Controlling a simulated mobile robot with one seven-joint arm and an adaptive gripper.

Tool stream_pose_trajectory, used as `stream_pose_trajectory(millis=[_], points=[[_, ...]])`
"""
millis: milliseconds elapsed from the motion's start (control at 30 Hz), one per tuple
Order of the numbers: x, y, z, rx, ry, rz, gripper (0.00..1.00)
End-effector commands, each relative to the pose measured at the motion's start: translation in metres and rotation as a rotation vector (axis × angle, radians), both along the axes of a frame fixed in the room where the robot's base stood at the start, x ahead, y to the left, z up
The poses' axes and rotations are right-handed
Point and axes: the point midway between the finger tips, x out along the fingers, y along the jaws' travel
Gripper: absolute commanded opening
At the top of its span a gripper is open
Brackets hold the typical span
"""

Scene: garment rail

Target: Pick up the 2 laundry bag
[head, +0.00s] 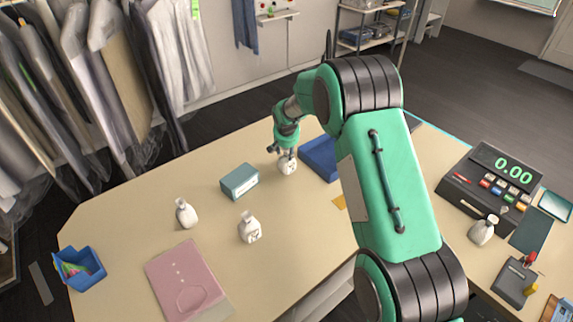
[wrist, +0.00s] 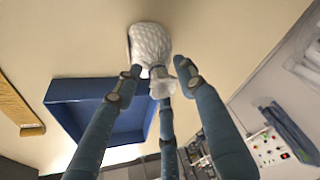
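A white tied laundry bag (head: 287,167) stands on the counter under my gripper (head: 283,149). In the wrist view the same bag (wrist: 150,42) has its bunched neck between the fingers of my gripper (wrist: 158,70). The fingers are spread around the neck, with a gap visible at the right finger. Two similar bags stand nearer, one at the left (head: 187,213) and one with a dark mark (head: 249,228). Another bag (head: 482,231) stands beside the till. The marks are too small to read, so I cannot tell which bag is number 2.
A blue tray (head: 318,158) lies close to the gripper and also shows in the wrist view (wrist: 98,92). A teal box (head: 240,181), pink folded garment (head: 185,280), blue bin (head: 79,268) and till (head: 489,188) are on the counter. Garments hang (head: 100,70) behind.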

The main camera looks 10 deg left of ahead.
Motion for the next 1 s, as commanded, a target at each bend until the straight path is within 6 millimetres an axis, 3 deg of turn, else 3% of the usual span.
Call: stream_pose_trajectory(millis=[567,767,1000], points=[[0.0004,0.0000,-0.0007,0.000,0.000,0.000,0.40],[0.0004,0.0000,-0.0006,0.000,0.000,0.000,0.00],[0.0006,0.0002,-0.0002,0.000,-0.001,0.000,0.00]])
